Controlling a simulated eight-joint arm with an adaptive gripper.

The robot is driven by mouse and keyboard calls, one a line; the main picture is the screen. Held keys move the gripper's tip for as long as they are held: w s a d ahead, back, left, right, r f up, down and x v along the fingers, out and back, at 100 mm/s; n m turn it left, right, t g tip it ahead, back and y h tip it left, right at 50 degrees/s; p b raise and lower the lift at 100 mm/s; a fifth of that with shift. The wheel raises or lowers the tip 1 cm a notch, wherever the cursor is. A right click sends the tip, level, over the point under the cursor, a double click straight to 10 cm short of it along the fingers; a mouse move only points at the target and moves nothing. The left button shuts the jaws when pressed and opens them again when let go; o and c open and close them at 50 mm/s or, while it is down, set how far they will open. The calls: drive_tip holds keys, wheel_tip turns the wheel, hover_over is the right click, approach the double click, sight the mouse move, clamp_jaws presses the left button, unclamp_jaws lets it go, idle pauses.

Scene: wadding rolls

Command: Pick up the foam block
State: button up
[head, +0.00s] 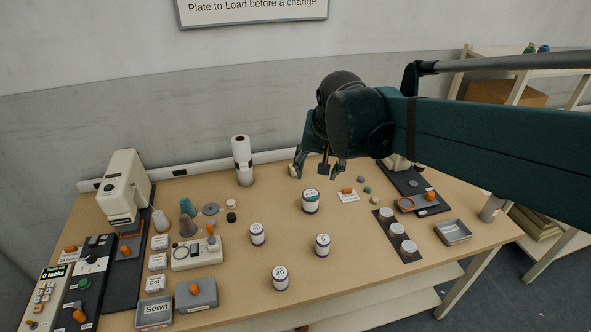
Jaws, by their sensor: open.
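My gripper (320,177) is open and hangs over the back middle of the table, fingers pointing down, with nothing seen between them. I cannot pick out the foam block for sure. A small pale cream piece (293,171) shows right beside the left finger, partly hidden by it; its shape is too small to tell. A grey block with an orange knob (197,295) sits at the front left of the table.
Several white numbered rolls stand mid-table, one (310,201) just below my gripper. A tall white roll (242,160) stands at the back. A sewing machine (122,187) is at left. A dark strip with white-topped cylinders (397,235) and a grey tray (453,232) are at right.

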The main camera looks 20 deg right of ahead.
drive_tip(key=w+d+f+m+g+p, duration=0.1)
drive_tip(key=w+f+m+p, duration=0.15)
drive_tip(key=w, duration=0.85)
drive_tip(key=w+d+f+m+g+p, duration=0.15)
drive_tip(key=w+m, duration=0.25)
drive_tip(key=w, duration=0.7)
drive_tip(key=w+f+m, duration=0.1)
drive_tip(key=w+f, duration=0.4)
drive_tip(key=w+f+m+g+p, duration=0.1)
drive_tip(key=w+f+m, duration=0.1)
drive_tip(key=w+f, duration=0.3)
drive_tip(key=w+f+m+g+h+p, duration=0.1)
drive_tip(key=w+f+m, duration=0.1)
drive_tip(key=w+f, duration=0.3)
drive_tip(key=shift+w+d+f, duration=0.15)
drive_tip(key=shift+d+f, duration=0.05)
drive_tip(key=shift+f, duration=0.6)
drive_tip(key=shift+w+f+m, duration=0.2)
drive_tip(key=shift+f+m, duration=0.05)
drive_tip(key=shift+f, duration=0.25)
drive_tip(key=shift+d+f, duration=0.2)
drive_tip(key=shift+f, duration=1.05)
drive_tip(key=shift+f, duration=0.1)
